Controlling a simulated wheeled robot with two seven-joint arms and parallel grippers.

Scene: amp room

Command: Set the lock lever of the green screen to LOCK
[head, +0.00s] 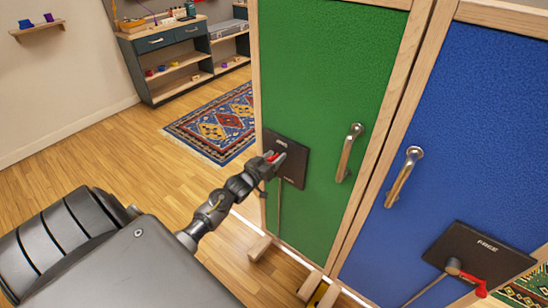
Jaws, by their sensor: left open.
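The green screen (315,85) stands upright right of the middle, with a dark lock plate (292,172) low on its left side. Small lettering shows at the plate's top and bottom edges, too small to read surely. My left gripper (279,157) is open in front of the plate's upper left part. A bit of red, seemingly the lock lever (270,155), shows at the fingers; most of it is hidden by the gripper. I cannot tell whether the fingers touch it or which way it points. My right gripper is not in view.
A blue screen (480,130) adjoins on the right, with its own dark plate (462,240) and red lever (472,281). Handles (347,155) (402,178) project from both screens. Wooden feet (260,247) stand below. A patterned rug (215,125) and open floor lie left; shelves (180,65) stand behind.

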